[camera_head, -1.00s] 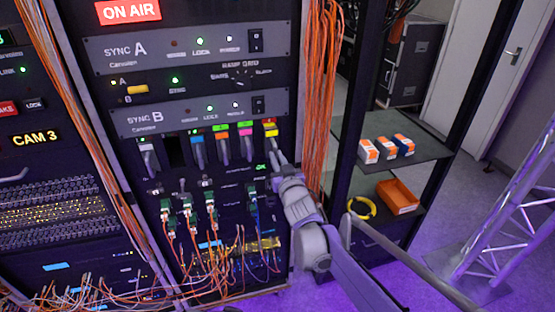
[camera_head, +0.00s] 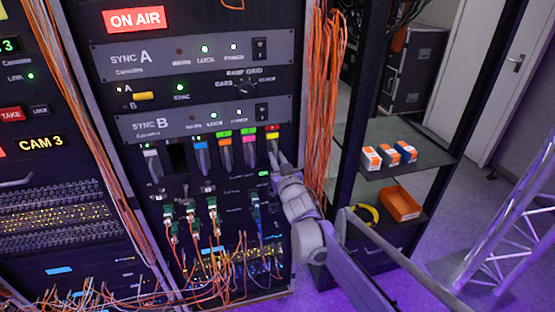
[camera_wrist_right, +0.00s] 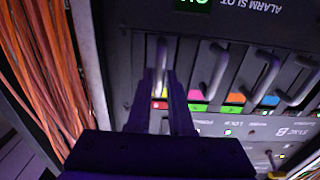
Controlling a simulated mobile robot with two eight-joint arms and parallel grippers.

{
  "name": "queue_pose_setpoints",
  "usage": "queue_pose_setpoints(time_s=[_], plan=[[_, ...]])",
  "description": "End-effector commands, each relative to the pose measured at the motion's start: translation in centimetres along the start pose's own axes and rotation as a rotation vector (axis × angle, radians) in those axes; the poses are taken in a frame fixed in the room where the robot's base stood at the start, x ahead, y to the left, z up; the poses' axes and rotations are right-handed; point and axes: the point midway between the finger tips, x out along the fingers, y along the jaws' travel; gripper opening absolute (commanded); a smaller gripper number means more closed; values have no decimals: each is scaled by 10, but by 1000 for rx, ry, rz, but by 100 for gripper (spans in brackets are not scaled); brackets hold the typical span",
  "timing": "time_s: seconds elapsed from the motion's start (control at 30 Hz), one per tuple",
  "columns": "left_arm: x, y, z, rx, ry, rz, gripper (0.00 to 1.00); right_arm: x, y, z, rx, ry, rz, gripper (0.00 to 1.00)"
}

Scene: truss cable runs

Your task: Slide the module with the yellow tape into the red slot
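The module with the yellow tape (camera_head: 272,135) is at the right end of the module row under the SYNC B panel, beneath a red label (camera_head: 273,127). My right gripper (camera_head: 275,150) is at its handle. In the right wrist view the pale handle (camera_wrist_right: 161,58) stands between the two fingertips, which look closed on it. The red label (camera_wrist_right: 159,105) shows between the fingers, with yellow beside it. The fingers hide part of the module, and I cannot tell how deep it sits. My left gripper is not in view.
Modules with pink (camera_head: 248,139), orange (camera_head: 225,141) and blue (camera_head: 200,144) tape stand to the left, then a dark empty slot (camera_head: 177,155) and a white-taped module (camera_head: 150,153). Orange cables (camera_head: 322,110) hang close on the right. Patch cables (camera_head: 225,265) cross the rack below.

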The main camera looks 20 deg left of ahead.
Motion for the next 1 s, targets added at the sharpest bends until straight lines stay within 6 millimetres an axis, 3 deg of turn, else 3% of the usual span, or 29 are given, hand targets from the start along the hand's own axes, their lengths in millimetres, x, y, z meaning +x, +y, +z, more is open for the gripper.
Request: queue_pose_setpoints(time_s=[0.03,0.17,0.57,1.0], plan=[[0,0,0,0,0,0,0,0,0,0,0,0,0,30],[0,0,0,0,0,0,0,0,0,0,0,-1,0,50],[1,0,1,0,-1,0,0,-8,0,1,0,-2,1,50],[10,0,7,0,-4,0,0,-87,0,1,0,-1,1,50]])
